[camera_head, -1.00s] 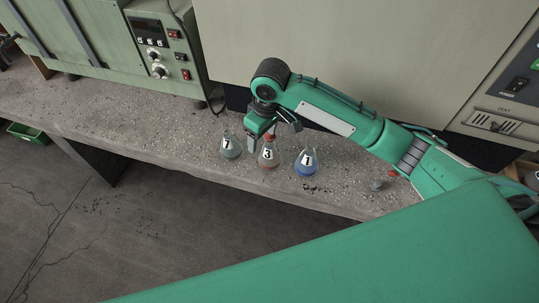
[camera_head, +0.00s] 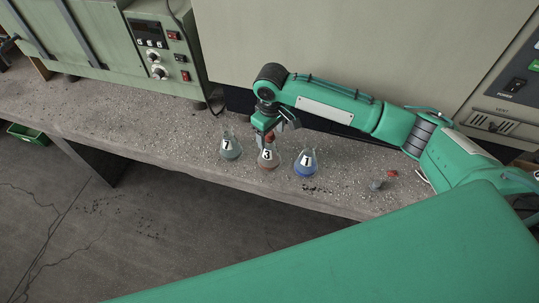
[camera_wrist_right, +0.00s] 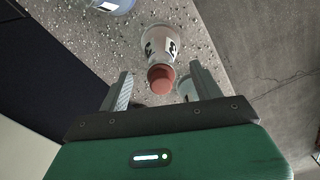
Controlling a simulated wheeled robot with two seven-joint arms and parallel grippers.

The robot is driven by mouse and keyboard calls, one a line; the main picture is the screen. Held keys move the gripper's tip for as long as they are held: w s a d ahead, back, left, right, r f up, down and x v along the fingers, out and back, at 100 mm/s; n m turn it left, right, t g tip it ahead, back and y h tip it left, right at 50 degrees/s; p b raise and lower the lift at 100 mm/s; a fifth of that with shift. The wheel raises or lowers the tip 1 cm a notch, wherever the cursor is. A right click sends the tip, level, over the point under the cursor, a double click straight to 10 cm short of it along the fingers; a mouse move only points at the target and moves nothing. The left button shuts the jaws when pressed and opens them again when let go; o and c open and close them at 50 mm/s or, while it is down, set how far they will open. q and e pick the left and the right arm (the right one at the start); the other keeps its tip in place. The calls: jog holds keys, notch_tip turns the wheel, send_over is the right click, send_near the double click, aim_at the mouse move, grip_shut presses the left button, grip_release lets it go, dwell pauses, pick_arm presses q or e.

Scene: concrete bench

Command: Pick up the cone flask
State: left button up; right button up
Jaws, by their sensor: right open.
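Three cone flasks stand upright in a row on the concrete bench (camera_head: 110,128). The left one has a greenish liquid and label 7 (camera_head: 230,147), the middle one is brownish with label 3 (camera_head: 268,156), and the right one is blue with label 1 (camera_head: 306,164). My right gripper (camera_head: 270,138) is open above the middle flask. In the right wrist view, the middle flask's red stopper (camera_wrist_right: 161,79) lies ahead of and between the open fingers (camera_wrist_right: 160,88). Part of the blue flask (camera_wrist_right: 108,5) shows at the top. My left gripper is not seen.
A small flask with a red stopper (camera_head: 378,184) lies near the bench's right part. A green control box (camera_head: 160,50) and a large pale cabinet (camera_head: 330,40) stand behind. The bench's front edge is close to the flasks.

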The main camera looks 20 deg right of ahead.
aim_at(270, 143)
jog(key=f, duration=0.5)
jog(key=shift+w+a+f+p, duration=0.15)
jog(key=shift+w+p, duration=0.1)
jog(key=shift+p, duration=0.15)
grip_shut()
